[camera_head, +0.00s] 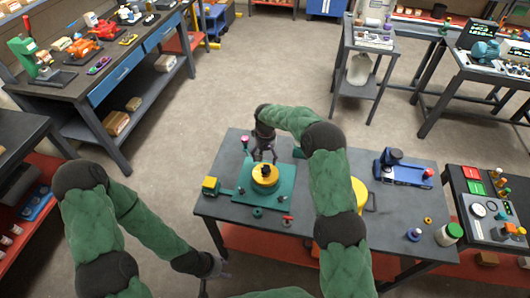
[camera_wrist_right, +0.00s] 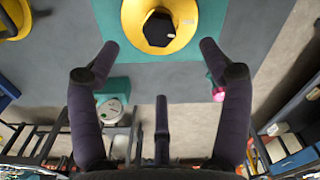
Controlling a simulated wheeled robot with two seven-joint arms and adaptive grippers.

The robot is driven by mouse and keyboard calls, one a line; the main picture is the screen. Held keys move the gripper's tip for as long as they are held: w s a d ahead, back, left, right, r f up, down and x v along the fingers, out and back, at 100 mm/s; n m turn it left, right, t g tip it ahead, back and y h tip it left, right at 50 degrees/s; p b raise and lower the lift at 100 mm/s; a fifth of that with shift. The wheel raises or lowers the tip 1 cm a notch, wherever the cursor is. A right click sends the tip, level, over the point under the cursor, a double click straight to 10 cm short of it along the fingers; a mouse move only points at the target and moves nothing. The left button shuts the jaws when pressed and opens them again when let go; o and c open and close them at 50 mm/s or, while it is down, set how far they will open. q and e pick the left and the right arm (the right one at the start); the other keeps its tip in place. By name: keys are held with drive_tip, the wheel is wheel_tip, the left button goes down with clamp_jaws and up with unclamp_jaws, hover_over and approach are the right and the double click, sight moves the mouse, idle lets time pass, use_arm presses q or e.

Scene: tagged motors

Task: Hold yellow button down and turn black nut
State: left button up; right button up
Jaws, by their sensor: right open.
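A round yellow disc (camera_head: 265,181) sits on a teal plate (camera_head: 285,199) on the grey table. A black nut (camera_head: 265,169) stands at its centre; the disc (camera_wrist_right: 187,33) and nut (camera_wrist_right: 159,29) also show in the right wrist view. A yellow block (camera_head: 210,185) stands at the plate's left side. My right gripper (camera_head: 264,158) is open and empty by the far side of the disc; its fingers (camera_wrist_right: 160,52) are spread apart and short of the nut in the wrist view. My left gripper (camera_head: 217,274) is low, off the table's front left edge; its fingers are too unclear to judge.
A red knob (camera_head: 287,219) stands near the plate's front edge, and a pink knob (camera_head: 244,140) at the far left.

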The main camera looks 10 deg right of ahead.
sight(266, 168)
use_arm(q)
wheel_tip(266, 168, down, 2)
drive_tip(key=shift+f+b, duration=0.15)
drive_tip(key=shift+b, duration=0.85)
use_arm(e)
wheel_tip(266, 168, down, 9)
drive_tip(key=shift+r, duration=0.2)
use_arm(q)
clamp_jaws()
drive_tip(key=w+m, duration=0.4)
drive_tip(key=w, duration=1.9)
drive_tip(key=w+a+r+m+y, duration=0.1)
drive_tip(key=w+r+m+y, duration=0.1)
drive_tip(key=w+r, duration=0.55)
drive_tip(key=w+a+r+m+y, duration=0.15)
drive_tip(key=w+r, duration=0.35)
drive_tip(key=w, duration=0.5)
drive_tip(key=shift+n+y, duration=0.25)
drive_tip(key=shift+s+a+f, duration=0.1)
drive_tip(key=shift+f, duration=1.25)
drive_tip(key=shift+s+a+f, duration=0.1)
drive_tip(key=shift+f, duration=1.2)
